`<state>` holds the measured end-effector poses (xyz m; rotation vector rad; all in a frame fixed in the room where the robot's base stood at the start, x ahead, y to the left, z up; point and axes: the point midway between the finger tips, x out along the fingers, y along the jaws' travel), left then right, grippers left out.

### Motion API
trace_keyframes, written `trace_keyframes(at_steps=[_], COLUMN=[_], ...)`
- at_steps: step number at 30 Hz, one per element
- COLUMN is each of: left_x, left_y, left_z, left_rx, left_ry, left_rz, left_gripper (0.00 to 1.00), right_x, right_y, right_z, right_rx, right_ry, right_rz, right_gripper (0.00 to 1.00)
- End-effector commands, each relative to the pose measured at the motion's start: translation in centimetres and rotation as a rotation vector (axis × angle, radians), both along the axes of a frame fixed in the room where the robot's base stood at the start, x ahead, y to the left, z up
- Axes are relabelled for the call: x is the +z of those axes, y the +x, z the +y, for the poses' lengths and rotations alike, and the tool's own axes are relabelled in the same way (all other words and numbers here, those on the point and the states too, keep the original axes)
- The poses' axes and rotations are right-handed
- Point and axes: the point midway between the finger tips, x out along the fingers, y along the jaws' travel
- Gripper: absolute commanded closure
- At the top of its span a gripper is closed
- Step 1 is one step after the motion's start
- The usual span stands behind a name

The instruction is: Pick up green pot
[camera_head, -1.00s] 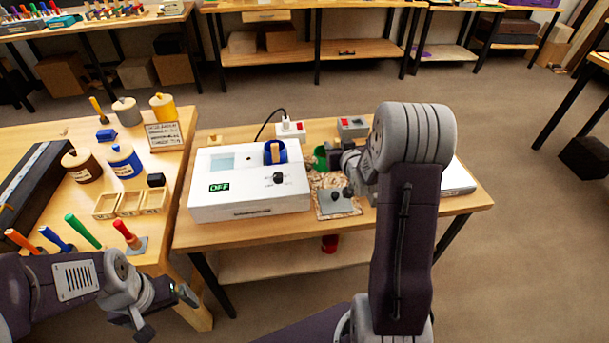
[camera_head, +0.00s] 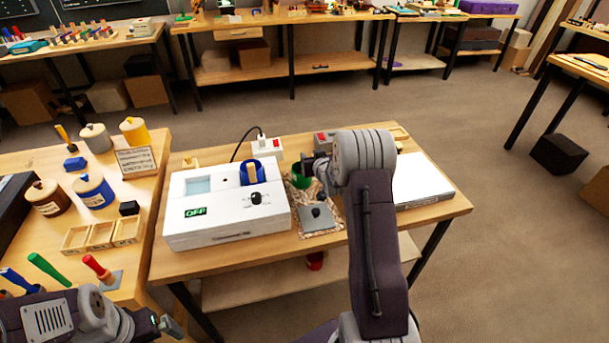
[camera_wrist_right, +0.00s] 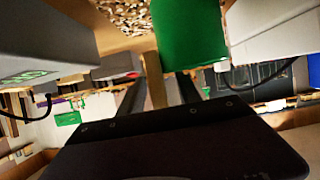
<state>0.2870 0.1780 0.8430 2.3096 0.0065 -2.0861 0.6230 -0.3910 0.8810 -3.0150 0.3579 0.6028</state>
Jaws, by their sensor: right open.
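The green pot (camera_head: 300,176) stands at the back of the speckled mat on the middle bench, right of the white appliance. In the right wrist view the green pot (camera_wrist_right: 190,35) is large at the top, its far end cut off by the frame. My right gripper (camera_head: 316,168) is open, low beside the pot on its right; my wrist partly hides that area. I cannot tell whether the fingers touch it. My left gripper (camera_head: 168,326) is at the lower left, away from the pot; its jaws are too unclear to read.
The white appliance (camera_head: 210,222) with an OFF display and a blue cup (camera_head: 252,172) is left of the pot. A grey plate (camera_head: 312,220) with dark knobs lies in front. A power strip (camera_head: 267,149) is behind. A white slab (camera_head: 425,183) lies right.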

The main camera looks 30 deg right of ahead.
Motion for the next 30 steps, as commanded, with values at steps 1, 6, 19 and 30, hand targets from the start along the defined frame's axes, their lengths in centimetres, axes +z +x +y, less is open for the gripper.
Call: trace_keyframes(at_steps=[1, 6, 19, 30], left_x=[0.01, 0.0, 0.0, -0.01], left_y=[0.0, 0.0, 0.0, 0.0], left_z=[0.0, 0.0, 0.0, 0.0], left_rx=[0.0, 0.0, 0.0, 0.0], left_ry=[0.0, 0.0, 0.0, 0.0], left_rz=[0.0, 0.0, 0.0, 0.0], left_gripper=[0.0, 0.0, 0.0, 0.0], right_x=[0.02, 0.02, -0.01, -0.07], right_y=[0.04, 0.0, -0.04, -0.06], right_z=[0.0, 0.01, 0.03, 0.04], right_rx=[0.0, 0.0, 0.0, 0.0], right_ry=[0.0, 0.0, 0.0, 0.0], right_rz=[0.0, 0.0, 0.001, 0.002], right_gripper=[0.6, 0.73, 1.0, 1.0])
